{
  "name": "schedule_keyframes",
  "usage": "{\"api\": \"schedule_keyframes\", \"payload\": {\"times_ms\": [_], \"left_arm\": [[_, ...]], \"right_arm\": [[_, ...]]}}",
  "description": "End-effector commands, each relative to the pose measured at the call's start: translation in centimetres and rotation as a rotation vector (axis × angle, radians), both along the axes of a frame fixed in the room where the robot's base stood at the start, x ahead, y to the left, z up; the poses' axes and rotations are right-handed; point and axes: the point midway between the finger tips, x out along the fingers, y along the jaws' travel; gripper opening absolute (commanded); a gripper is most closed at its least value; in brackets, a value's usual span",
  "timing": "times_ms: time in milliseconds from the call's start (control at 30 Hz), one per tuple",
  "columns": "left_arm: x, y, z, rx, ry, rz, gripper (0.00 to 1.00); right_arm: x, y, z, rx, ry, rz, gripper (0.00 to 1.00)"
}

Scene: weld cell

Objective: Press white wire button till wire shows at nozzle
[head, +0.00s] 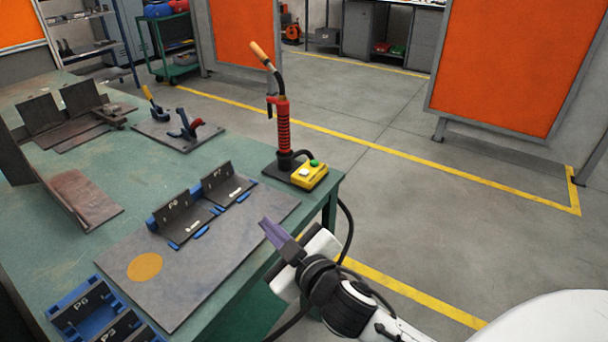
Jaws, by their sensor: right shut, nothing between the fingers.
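A yellow button box (310,176) sits at the table's far right corner, on a dark base. It has a white button (304,172) on its near top and a green button (314,162) behind it. The red welding torch (282,124) stands upright on the same base. Its nozzle (261,52) points up and left; no wire can be made out at its tip. My right gripper (264,222) is shut and empty, over the table's right edge, nearer than the button box and apart from it. My left gripper is not in view.
A grey plate (200,262) with upright parts P8 (177,212) and P7 (220,181) lies left of my right gripper. A blue holder (83,308) with P6 and P3 is at the near left. A black cable hangs by the table's right edge.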

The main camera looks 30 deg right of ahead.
Motion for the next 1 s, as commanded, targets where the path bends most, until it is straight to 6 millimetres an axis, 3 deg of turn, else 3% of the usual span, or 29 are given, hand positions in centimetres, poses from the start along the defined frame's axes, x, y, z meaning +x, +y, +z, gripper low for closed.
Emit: {"api": "schedule_keyframes", "payload": {"times_ms": [33, 100, 233, 300, 400, 467, 600, 800, 900, 1000], "left_arm": [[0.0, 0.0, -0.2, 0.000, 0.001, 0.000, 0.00], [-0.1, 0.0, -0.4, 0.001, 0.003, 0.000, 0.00], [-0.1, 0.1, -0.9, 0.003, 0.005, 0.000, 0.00], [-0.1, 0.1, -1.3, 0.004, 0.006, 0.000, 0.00], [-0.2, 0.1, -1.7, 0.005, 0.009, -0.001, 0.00], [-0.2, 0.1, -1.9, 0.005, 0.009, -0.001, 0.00], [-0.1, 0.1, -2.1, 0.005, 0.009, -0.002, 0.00], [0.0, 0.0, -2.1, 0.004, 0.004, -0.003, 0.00], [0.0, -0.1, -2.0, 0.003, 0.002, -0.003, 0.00], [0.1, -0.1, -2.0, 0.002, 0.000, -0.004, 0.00]], "right_arm": [[1.9, 0.8, 3.0, -0.052, -0.114, 0.051, 0.00], [3.8, 2.6, 7.1, -0.134, -0.273, 0.143, 0.00], [5.7, 7.8, 14.1, -0.365, -0.563, 0.410, 0.00], [6.0, 11.0, 15.7, -0.562, -0.670, 0.611, 0.00], [6.9, 12.4, 14.0, -0.877, -0.663, 0.876, 0.00], [8.3, 10.6, 11.9, -1.080, -0.563, 0.996, 0.00], [11.7, 2.0, 8.7, -1.401, -0.227, 1.088, 0.00], [13.8, -9.9, 9.2, -1.598, 0.171, 1.004, 0.00], [13.9, -14.1, 9.9, -1.636, 0.303, 0.953, 0.00], [13.8, -16.6, 10.5, -1.653, 0.384, 0.914, 0.00]]}}
